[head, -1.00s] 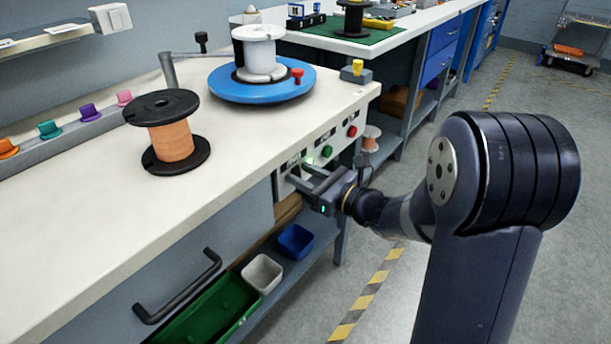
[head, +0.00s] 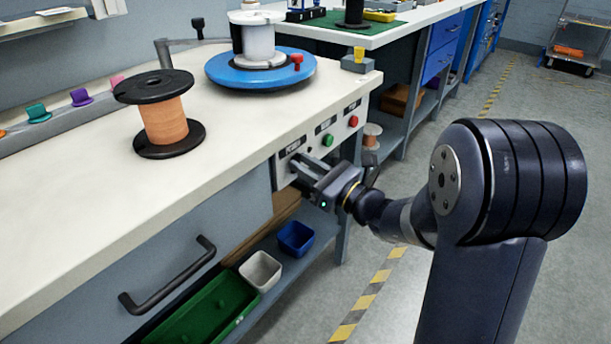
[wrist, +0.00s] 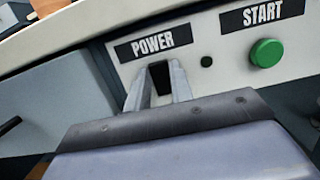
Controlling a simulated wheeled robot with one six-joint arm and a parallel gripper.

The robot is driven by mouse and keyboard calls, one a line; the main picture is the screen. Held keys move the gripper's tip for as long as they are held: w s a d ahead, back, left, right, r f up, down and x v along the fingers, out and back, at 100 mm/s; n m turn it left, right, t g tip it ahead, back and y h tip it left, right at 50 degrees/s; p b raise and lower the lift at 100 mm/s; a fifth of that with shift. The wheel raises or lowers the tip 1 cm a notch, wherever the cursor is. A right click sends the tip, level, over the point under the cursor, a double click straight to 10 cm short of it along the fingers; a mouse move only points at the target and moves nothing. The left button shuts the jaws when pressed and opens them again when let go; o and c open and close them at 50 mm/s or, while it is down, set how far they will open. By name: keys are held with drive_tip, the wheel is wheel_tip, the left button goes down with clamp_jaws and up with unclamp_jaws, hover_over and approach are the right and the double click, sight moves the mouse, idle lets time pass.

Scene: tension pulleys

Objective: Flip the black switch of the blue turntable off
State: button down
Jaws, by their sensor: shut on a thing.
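The black switch (wrist: 160,76) sits under the POWER label on the white control panel (wrist: 222,85). My gripper (head: 304,170) is at the panel's left end, with one finger on each side of the switch and shut on it. In the head view the fingers hide the switch. A small round lamp (wrist: 206,62) right of the switch is dark. The blue turntable (head: 225,76) stands on the bench above the panel and carries a white spool (head: 258,40). A red knob (head: 297,60) stands at its edge.
A green START button (head: 328,140) and a red button (head: 353,121) lie right of the switch. A copper-wire spool (head: 165,122) stands on the bench top. A drawer handle (head: 170,280) sticks out at lower left. Blue and white bins (head: 296,238) sit on the shelf below.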

drive_tip(key=shift+f+t+y+b, duration=0.35)
drive_tip(key=shift+y+b, duration=0.15)
drive_tip(key=shift+b, duration=0.55)
drive_tip(key=shift+r, duration=0.15)
drive_tip(key=c, duration=1.2)
unclamp_jaws()
drive_tip(key=shift+c, duration=0.2)
drive_tip(key=p+v, duration=0.2)
drive_tip(key=v, duration=0.9)
drive_tip(key=shift+w+a, duration=0.1)
